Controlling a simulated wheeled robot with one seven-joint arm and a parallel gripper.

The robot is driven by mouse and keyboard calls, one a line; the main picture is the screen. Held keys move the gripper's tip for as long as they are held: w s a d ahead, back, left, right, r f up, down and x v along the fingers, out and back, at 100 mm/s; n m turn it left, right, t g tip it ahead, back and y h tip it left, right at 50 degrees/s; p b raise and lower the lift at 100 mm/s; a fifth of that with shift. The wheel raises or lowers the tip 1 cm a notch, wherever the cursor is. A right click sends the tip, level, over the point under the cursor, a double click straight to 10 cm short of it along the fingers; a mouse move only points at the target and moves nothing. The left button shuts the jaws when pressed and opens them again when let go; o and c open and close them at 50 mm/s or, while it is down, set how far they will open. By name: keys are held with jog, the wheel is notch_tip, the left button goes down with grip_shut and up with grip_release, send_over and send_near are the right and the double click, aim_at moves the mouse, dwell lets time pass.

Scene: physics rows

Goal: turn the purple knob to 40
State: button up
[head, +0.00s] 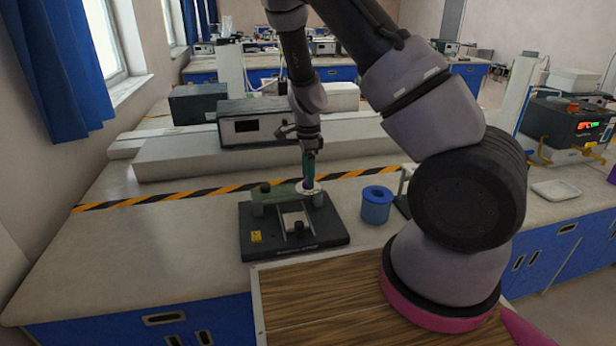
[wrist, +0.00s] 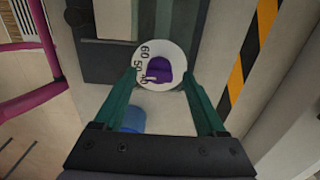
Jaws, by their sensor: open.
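The purple knob (wrist: 158,70) sits on a white dial (wrist: 176,52) in the wrist view. The figures 60, 50 and what looks like 40 show along the dial's left side. The knob's narrow end points down-left, close to the lowest figure, which it partly crowds. My gripper (wrist: 159,78) is open, its two green fingers on either side of the knob; I see no clear contact. In the head view my gripper (head: 309,158) points down over the dial (head: 315,190), largely hiding the knob. The dial is on a device with a black base (head: 330,236).
A blue cylindrical container (head: 376,206) stands right of the device. Yellow-black tape (head: 180,197) crosses the bench behind it. A grey instrument (head: 245,124) stands farther back. Bare bench lies to the device's left.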

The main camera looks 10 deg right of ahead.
jog(key=shift+f, duration=0.45)
grip_shut()
jog(key=n, duration=0.4)
jog(key=shift+n, duration=2.4)
